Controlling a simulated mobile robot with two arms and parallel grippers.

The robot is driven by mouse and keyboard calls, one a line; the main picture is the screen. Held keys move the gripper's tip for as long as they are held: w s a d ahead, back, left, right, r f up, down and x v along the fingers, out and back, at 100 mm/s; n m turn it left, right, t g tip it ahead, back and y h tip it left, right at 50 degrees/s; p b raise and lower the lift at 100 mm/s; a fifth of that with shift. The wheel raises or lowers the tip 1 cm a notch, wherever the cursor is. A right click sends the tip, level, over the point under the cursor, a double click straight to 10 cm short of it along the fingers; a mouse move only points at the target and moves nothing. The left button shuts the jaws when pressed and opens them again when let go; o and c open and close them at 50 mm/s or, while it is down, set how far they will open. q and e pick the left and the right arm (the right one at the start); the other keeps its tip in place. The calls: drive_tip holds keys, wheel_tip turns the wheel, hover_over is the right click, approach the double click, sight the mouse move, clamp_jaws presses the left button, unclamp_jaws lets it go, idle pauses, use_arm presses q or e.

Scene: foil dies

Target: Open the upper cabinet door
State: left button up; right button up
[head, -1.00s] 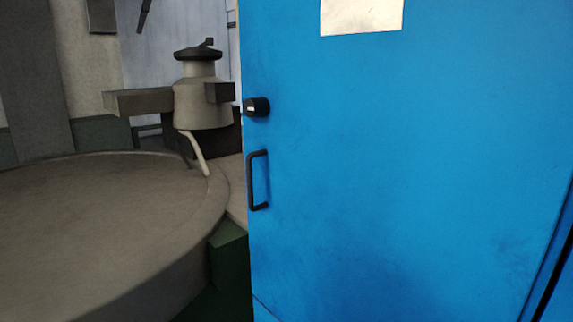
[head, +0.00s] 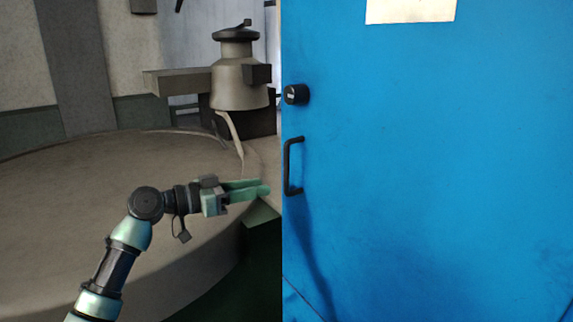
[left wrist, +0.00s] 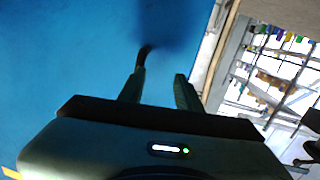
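The blue cabinet door (head: 430,170) fills the right of the head view and looks shut. Its black handle (head: 289,166) is an upright bar near the door's left edge, below a round black knob (head: 296,94). My left gripper (head: 267,188) is just left of the handle, its green fingers pointing toward it. In the left wrist view the two fingers (left wrist: 162,76) are apart with nothing visible between them. A dark curved piece, apparently the handle (left wrist: 145,55), shows just beyond the left finger's tip; contact is unclear. My right gripper is not in view.
A large round grey-brown platform (head: 100,190) lies left of the cabinet. A grey machine part with a dark cap (head: 238,80) stands behind it. A pale label (head: 410,10) is on the door. Shelving with coloured items (left wrist: 280,70) shows beyond the door's edge in the wrist view.

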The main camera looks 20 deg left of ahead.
use_arm(q)
wheel_tip(320, 180, up, 5)
drive_tip(key=s+d+m+h, duration=0.1)
drive_tip(key=s+m+h, duration=0.1)
drive_tip(key=s, duration=0.1)
drive_tip(key=p, duration=0.4)
hover_over(286, 189)
drive_tip(key=shift+w+r+g, duration=0.15)
drive_tip(key=shift+w+g, duration=0.15)
drive_tip(key=shift+w, duration=0.05)
drive_tip(key=shift+c, duration=0.3)
clamp_jaws()
idle(0.4)
